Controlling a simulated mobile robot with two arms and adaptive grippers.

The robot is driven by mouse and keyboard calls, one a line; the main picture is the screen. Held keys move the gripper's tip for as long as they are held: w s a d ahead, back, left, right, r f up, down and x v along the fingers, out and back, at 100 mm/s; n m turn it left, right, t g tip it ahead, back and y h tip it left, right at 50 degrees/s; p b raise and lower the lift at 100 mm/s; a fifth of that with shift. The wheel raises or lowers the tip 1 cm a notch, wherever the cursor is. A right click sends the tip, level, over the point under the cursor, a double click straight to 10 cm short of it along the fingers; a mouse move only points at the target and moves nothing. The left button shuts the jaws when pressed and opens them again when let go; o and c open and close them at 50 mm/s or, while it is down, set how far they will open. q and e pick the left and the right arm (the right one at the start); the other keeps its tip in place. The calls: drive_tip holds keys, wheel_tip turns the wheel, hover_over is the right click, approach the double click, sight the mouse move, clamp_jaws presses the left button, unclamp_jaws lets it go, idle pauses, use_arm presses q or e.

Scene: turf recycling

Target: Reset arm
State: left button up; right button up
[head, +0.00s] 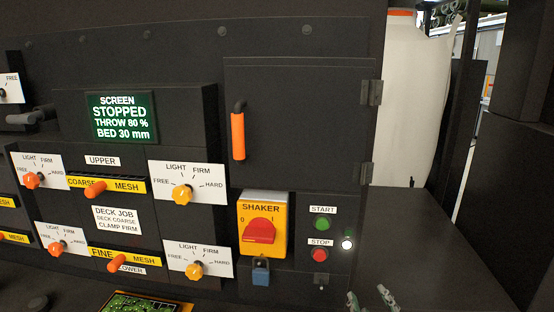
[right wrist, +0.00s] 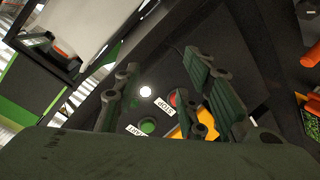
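My right gripper (head: 370,299) shows only its two fingertips at the bottom edge of the head view, right of centre, below the STOP button. In the right wrist view its green-padded fingers (right wrist: 164,82) are spread apart with nothing held between them. The red STOP button (right wrist: 174,99) and green START button (right wrist: 148,126) show beyond and between the fingers, apart from them. The rest of the right arm is hidden below the head frame. My left gripper is not in view.
A dark machine panel carries a green screen (head: 122,118) reading STOPPED, orange and yellow knobs, and a SHAKER switch (head: 260,231). A closed door with an orange handle (head: 238,136) is above. A blue padlock (head: 261,271) hangs below the switch.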

drive_tip(key=s+f+m+g+y, duration=0.1)
drive_tip(key=s+f+m+g, duration=0.35)
drive_tip(key=s+f, duration=0.75)
drive_tip(key=s+f+m+g, duration=0.1)
drive_tip(key=s+f+g, duration=0.65)
drive_tip(key=s, duration=0.85)
wheel_tip(320, 180, down, 26)
drive_tip(key=s+g, duration=0.1)
drive_tip(key=s+d+f+g, duration=0.1)
drive_tip(key=s+d+f, duration=0.2)
drive_tip(key=s+f, duration=1.4)
drive_tip(key=shift+s+n, duration=0.25)
drive_tip(key=shift+n, duration=0.1)
drive_tip(key=shift+f, duration=0.1)
